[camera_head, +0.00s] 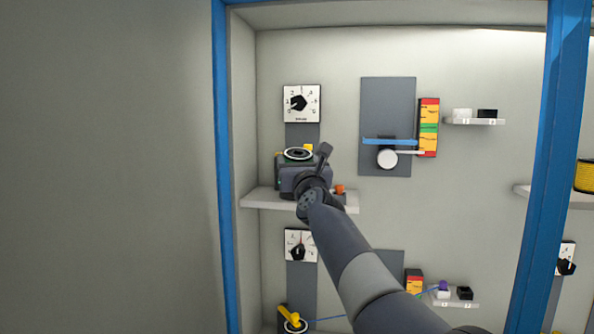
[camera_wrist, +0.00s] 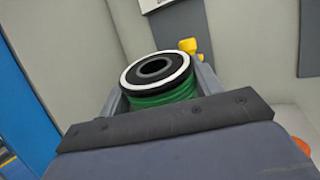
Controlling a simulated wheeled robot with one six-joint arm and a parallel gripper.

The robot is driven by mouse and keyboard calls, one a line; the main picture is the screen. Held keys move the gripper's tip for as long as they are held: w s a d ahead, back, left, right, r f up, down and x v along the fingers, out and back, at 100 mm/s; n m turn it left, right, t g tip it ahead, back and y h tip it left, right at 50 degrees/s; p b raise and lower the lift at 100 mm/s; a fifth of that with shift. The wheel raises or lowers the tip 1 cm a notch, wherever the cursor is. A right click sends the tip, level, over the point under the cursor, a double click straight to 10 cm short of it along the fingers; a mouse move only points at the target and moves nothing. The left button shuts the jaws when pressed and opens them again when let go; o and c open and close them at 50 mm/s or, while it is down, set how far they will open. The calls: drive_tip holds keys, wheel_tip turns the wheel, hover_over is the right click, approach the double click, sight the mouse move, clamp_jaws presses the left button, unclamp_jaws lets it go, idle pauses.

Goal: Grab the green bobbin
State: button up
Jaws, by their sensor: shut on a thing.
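The green bobbin (camera_wrist: 165,94) shows in the wrist view, with green windings under a black and white ring-shaped top. My gripper (camera_wrist: 158,98) is shut on it, with a finger on each side of the windings. In the head view the bobbin's white-ringed top (camera_head: 298,153) shows just above my gripper (camera_head: 297,163), over the left part of a small pale shelf (camera_head: 264,198). My gripper hides the bobbin's lower part, so I cannot tell whether it rests on anything.
A dial (camera_head: 302,103) is on the wall above. A yellow part (camera_head: 308,147) sits just behind the bobbin, and an orange knob (camera_head: 339,189) is to the right on the shelf. A blue post (camera_head: 226,170) stands at the left. A grey panel with a white roller (camera_head: 387,159) is to the right.

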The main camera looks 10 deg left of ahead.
drive_tip(key=r+p, duration=0.1)
drive_tip(key=s+r, duration=0.1)
drive_tip(key=r, duration=0.1)
drive_tip(key=r+p, duration=0.1)
drive_tip(key=r, duration=0.1)
drive_tip(key=shift+s+d+p, duration=0.15)
drive_tip(key=shift+d+p, duration=0.2)
drive_tip(key=s+d+g+p, duration=0.1)
drive_tip(key=s+d+p, duration=0.2)
drive_tip(key=s, duration=0.3)
drive_tip(key=s+d+r+g+h+p, duration=0.1)
drive_tip(key=s+d+p, duration=0.2)
drive_tip(key=s+p, duration=0.2)
drive_tip(key=s+d+r+p, duration=0.1)
drive_tip(key=s+d+p, duration=0.2)
drive_tip(key=s, duration=0.5)
drive_tip(key=shift+g+p, duration=0.4)
drive_tip(key=shift+p, duration=0.35)
drive_tip(key=shift+d+h, duration=0.1)
drive_tip(key=shift+h, duration=0.2)
